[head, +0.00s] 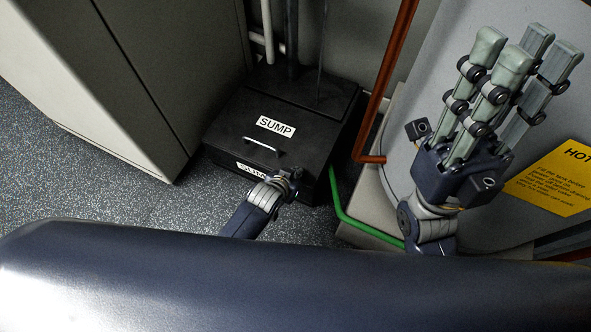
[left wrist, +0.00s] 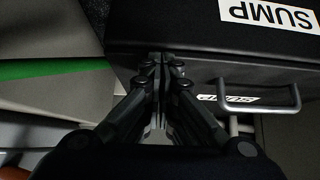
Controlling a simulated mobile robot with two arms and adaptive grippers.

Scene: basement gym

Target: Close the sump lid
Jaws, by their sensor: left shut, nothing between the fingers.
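The black sump box (head: 307,187) stands on the floor against the wall, with a second SUMP label on its front face. Its black lid (head: 235,128) carries a white SUMP label and a silver handle (head: 262,146) near its front edge. The lid lies down or nearly down; I cannot tell whether it sits fully flush. My left gripper (head: 291,178) is shut and empty at the box's front right corner. In the left wrist view its fingertips (left wrist: 161,62) are by the lid's front edge, beside the handle (left wrist: 260,97). My right gripper (head: 527,50) is raised, open and empty.
A grey cabinet (head: 150,80) stands left of the box. On the right are a red pipe (head: 388,70), a green hose (head: 338,200) and a grey tank with a yellow HOT sign (head: 557,180). Bare speckled floor (head: 180,200) lies in front of the box.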

